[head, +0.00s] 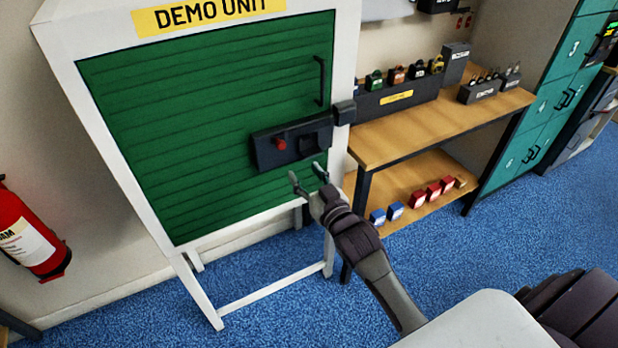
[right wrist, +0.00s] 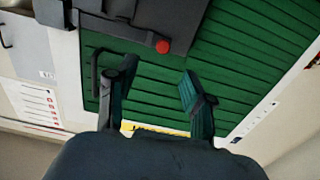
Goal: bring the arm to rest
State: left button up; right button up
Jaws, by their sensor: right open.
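My right gripper (head: 308,176) is in front of the green slatted door (head: 200,110) of the demo unit, just below the dark lock plate (head: 268,150) with its red knob (head: 279,144). Its two fingers are apart with nothing between them. In the right wrist view the open fingers (right wrist: 158,100) point at the green slats, and the red knob (right wrist: 162,46) shows beyond them near the top. My left gripper is not in either view.
A wooden workbench (head: 445,122) with padlocks stands right of the unit; small red and blue boxes sit on its lower shelf (head: 408,212). A fire extinguisher (head: 28,228) is at the left. Teal lockers (head: 545,110) stand at the right. Blue carpet (head: 440,265) is clear between.

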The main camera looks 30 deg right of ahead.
jog(key=shift+s+d, duration=0.1)
jog(key=shift+s, duration=0.45)
jog(key=shift+f, duration=0.1)
jog(key=s+a+f+g+b, duration=0.1)
jog(key=s+f+g, duration=0.3)
jog(key=f, duration=0.9)
jog(key=s+f+g+b, duration=0.15)
jog(key=s+f, duration=0.35)
jog(key=f, duration=0.8)
jog(key=s+a+f+g+b, duration=0.1)
jog(key=s+f+g, duration=0.3)
jog(key=f, duration=0.9)
jog(key=s+f+g, duration=0.2)
jog(key=s+f, duration=0.5)
jog(key=s, duration=0.4)
jog(key=s+f+n+g+b, duration=0.1)
jog(key=s+f+g, duration=0.2)
jog(key=s+f, duration=0.4)
jog(key=s+f+n+g+b, duration=0.1)
jog(key=s+f, duration=0.6)
jog(key=s, duration=0.9)
jog(key=shift+d+g+h, duration=0.2)
jog(key=shift+g+h, duration=0.1)
jog(key=shift+g, duration=0.45)
